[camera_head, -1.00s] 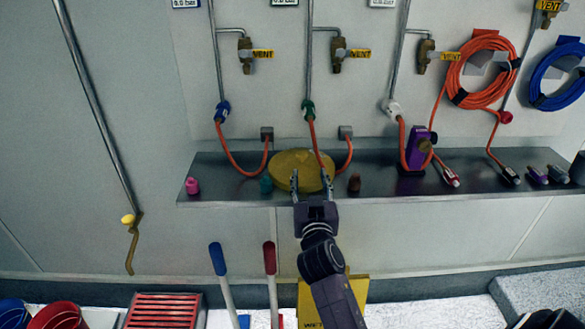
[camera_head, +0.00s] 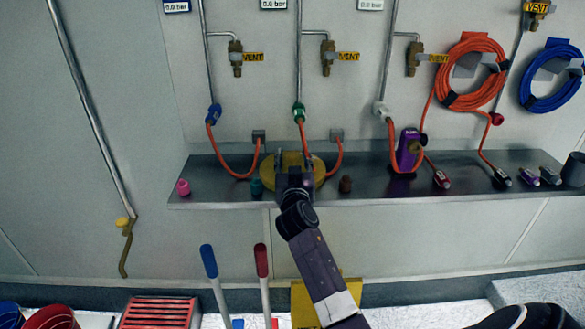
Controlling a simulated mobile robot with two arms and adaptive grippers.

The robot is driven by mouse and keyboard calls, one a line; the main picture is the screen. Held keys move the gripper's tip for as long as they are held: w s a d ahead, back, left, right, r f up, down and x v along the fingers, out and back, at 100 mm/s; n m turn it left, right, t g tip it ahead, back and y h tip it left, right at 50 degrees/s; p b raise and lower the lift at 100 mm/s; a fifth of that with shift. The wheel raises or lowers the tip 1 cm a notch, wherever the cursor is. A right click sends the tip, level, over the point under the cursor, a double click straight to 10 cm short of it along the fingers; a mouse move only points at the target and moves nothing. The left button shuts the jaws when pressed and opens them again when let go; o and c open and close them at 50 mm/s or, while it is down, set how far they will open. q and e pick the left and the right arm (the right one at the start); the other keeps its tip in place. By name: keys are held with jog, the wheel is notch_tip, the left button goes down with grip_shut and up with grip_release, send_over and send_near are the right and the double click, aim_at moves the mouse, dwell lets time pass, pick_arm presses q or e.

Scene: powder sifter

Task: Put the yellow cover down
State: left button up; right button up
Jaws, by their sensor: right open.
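The yellow cover (camera_head: 267,170) is a round disc on the grey metal shelf (camera_head: 220,192) against the back wall. My right gripper (camera_head: 293,157) is open, at the front of the cover in this view, and hides its middle. I cannot tell whether the fingers touch the cover. My left gripper is not in view.
A teal cap (camera_head: 256,187) and a brown cap (camera_head: 345,183) stand close on either side of the cover. A pink cap (camera_head: 183,187) is farther left. Orange hoses (camera_head: 226,165) hang behind. A purple device (camera_head: 407,150) stands to the right.

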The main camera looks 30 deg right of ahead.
jog(key=shift+w, duration=0.25)
jog(key=c, duration=0.4)
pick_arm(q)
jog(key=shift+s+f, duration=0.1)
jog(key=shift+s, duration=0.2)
pick_arm(e)
grip_shut()
jog(key=shift+d+r, duration=0.1)
